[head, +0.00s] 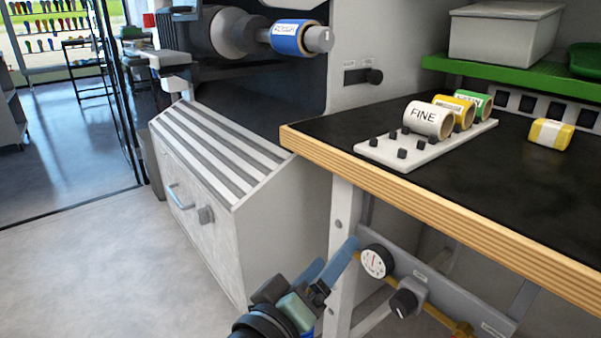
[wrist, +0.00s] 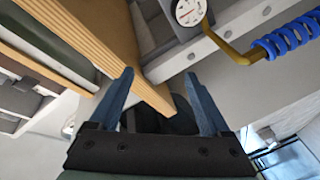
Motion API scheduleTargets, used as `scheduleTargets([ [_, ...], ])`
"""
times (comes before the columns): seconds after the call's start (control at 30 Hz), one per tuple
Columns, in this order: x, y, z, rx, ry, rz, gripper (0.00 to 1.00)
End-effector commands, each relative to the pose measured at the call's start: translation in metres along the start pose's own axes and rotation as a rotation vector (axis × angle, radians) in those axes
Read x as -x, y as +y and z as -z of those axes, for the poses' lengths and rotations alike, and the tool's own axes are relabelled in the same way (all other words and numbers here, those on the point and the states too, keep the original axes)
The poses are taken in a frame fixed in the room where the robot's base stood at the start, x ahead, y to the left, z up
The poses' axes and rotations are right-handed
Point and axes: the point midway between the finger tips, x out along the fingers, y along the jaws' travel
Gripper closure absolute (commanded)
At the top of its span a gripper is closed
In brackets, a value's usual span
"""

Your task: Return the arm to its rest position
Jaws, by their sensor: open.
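My gripper (head: 330,268) is low at the bottom middle of the head view, in front of the workbench leg and below the bench top (head: 410,195). Its two blue fingers (wrist: 160,90) are spread apart in the wrist view, with nothing between them. The wrist view looks up past the wooden bench edge, which lies beyond the fingers. My arm's wrist part shows at the bottom of the head view; the rest of the arm is out of frame.
A pressure gauge (head: 377,261) and a black knob (head: 404,302) sit close right of my gripper. A grey cabinet (head: 205,200) stands left. The grinding machine holds a blue roll (head: 294,39). Rolls, including a FINE roll (head: 428,119), stand on a white rack (head: 375,152). Open floor (head: 80,260) lies left.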

Motion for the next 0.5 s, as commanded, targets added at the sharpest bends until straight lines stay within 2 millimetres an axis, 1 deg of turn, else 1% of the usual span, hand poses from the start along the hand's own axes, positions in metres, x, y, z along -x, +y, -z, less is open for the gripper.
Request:
scheduleTargets([
  [0.03,-0.002,0.029,0.029,-0.144,0.093,0.006,0.19],
  [0.07,-0.001,0.044,0.046,-0.224,0.151,0.015,0.19],
  [0.1,0.003,0.066,0.067,-0.329,0.233,0.025,0.19],
  [0.17,0.014,0.1,0.096,-0.474,0.357,0.039,0.19],
  [0.2,0.023,0.123,0.114,-0.562,0.441,0.047,0.19],
  [0.27,0.042,0.159,0.136,-0.683,0.569,0.057,0.19],
  [0.3,0.057,0.183,0.149,-0.758,0.655,0.064,0.19],
  [0.37,0.082,0.219,0.164,-0.861,0.787,0.074,0.19],
  [0.4,0.1,0.242,0.172,-0.923,0.876,0.083,0.19],
  [0.47,0.131,0.275,0.18,-1.01,1.013,0.097,0.19],
  [0.5,0.151,0.296,0.185,-1.057,1.095,0.109,0.19],
])
